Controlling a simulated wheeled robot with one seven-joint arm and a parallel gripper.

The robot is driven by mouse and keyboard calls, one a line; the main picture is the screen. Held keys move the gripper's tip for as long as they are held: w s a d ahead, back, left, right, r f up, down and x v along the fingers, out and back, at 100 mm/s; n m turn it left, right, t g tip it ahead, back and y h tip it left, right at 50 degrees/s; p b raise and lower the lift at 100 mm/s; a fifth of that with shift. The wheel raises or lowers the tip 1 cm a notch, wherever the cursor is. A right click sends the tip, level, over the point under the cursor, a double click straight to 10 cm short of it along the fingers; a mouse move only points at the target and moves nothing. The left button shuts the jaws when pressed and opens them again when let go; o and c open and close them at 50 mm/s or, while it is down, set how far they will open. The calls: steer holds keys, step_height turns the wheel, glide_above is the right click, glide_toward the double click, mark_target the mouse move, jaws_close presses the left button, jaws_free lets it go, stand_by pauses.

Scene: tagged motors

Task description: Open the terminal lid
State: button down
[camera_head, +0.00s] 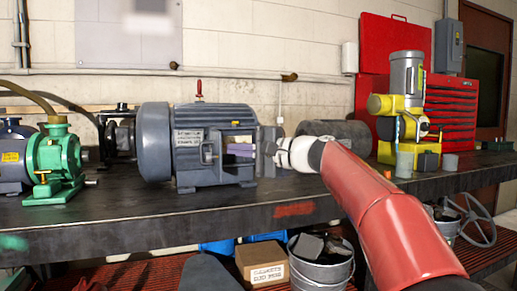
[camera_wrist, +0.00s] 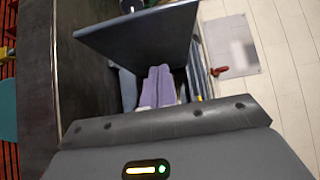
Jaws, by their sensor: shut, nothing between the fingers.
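The large grey-blue motor (camera_head: 165,145) stands on the bench. Its terminal box faces the room, and purple parts (camera_head: 240,150) show inside it. In the wrist view the lid (camera_wrist: 140,38) is a flat dark panel standing out from the box, with the purple terminal parts (camera_wrist: 158,88) uncovered beside it. So the lid looks open. My gripper (camera_head: 270,150) is just right of the box in the head view, shut and empty. The fingertips are not clearly seen, and I cannot tell whether they touch the box or lid.
A green pump (camera_head: 55,160) stands left of the motor. A yellow and grey machine (camera_head: 405,110) stands to the right, before a red tool chest (camera_head: 455,105). A dark cylinder (camera_head: 345,135) lies behind my arm. The bench front (camera_head: 130,215) before the motor is clear.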

mark_target(216, 151)
steer(key=shift+s+a, duration=0.2)
steer(key=shift+a, duration=0.65)
steer(key=shift+f, duration=0.1)
steer(key=a+m+t+h+b, duration=0.1)
steer(key=s+a+m+t+h+b, duration=0.1)
steer(key=shift+s+a+t+b, duration=0.1)
steer(key=shift+t+b, duration=0.2)
steer(key=shift+t, duration=0.1)
steer(key=shift+s+a+m, duration=0.1)
steer(key=shift+a+m, duration=0.2)
steer(key=shift+a, duration=0.25)
